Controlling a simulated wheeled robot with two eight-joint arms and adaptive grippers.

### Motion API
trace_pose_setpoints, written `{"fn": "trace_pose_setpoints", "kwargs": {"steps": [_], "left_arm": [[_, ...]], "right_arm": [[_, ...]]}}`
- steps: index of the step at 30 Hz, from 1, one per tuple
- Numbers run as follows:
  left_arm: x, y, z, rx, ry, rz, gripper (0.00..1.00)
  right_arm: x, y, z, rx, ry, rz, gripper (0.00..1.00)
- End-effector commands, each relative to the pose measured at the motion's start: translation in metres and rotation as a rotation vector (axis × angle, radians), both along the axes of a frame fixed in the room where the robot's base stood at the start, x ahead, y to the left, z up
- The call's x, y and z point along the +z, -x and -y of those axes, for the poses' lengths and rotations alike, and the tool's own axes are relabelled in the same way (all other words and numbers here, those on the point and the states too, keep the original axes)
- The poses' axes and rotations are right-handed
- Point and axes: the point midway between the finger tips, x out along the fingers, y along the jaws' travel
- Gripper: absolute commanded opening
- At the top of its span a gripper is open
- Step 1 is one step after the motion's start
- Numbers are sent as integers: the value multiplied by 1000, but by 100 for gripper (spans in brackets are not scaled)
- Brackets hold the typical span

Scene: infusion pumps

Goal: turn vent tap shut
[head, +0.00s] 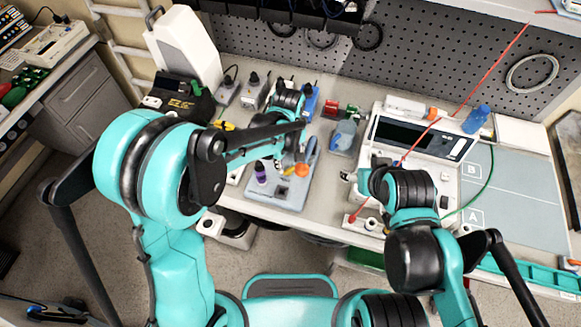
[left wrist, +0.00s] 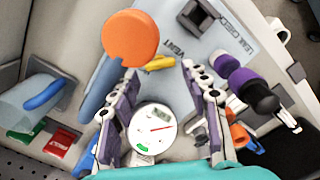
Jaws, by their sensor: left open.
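In the left wrist view a small yellow lever (left wrist: 160,62) lies beside the printed word VENT on a blue-grey board (left wrist: 226,45); I take it for the vent tap. An orange round knob (left wrist: 130,40) stands left of it. My left gripper (left wrist: 160,74) is open, its purple-padded fingers apart with the lever just beyond and between the tips; contact cannot be told. A round white gauge (left wrist: 152,128) shows between the fingers. In the head view the left gripper (head: 277,165) is over the board (head: 288,198). My right gripper (head: 362,200) is partly hidden by its arm.
Purple-capped pieces (left wrist: 250,85) stand close right of the left gripper. A clear container with a blue part (head: 344,137) sits right of the board. A grey mat (head: 525,190) at the right is largely clear.

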Motion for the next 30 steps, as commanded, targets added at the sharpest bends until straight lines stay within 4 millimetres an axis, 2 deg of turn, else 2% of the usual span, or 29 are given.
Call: {"fn": "trace_pose_setpoints", "kwargs": {"steps": [1, 6, 17, 21, 22, 30], "left_arm": [[-11, 0, 0, 0, 0, 0, 47], [-31, 0, 0, 0, 1, 1, 47], [-36, 0, 0, -1, 0, 1, 47], [-36, 0, 0, -1, 0, 1, 12], [-36, 0, 0, -1, 0, 1, 9], [-37, 0, 0, -15, 0, 1, 9]], "right_arm": [[-4, 0, 0, 0, 0, 0, 63], [-8, 0, 0, 0, 0, 0, 63], [-9, 0, 0, 0, 0, 0, 63], [-9, 0, 0, 0, 0, 0, 63], [-9, 0, 0, 0, 0, 0, 63], [-10, 0, 0, 0, 0, 0, 63]]}}
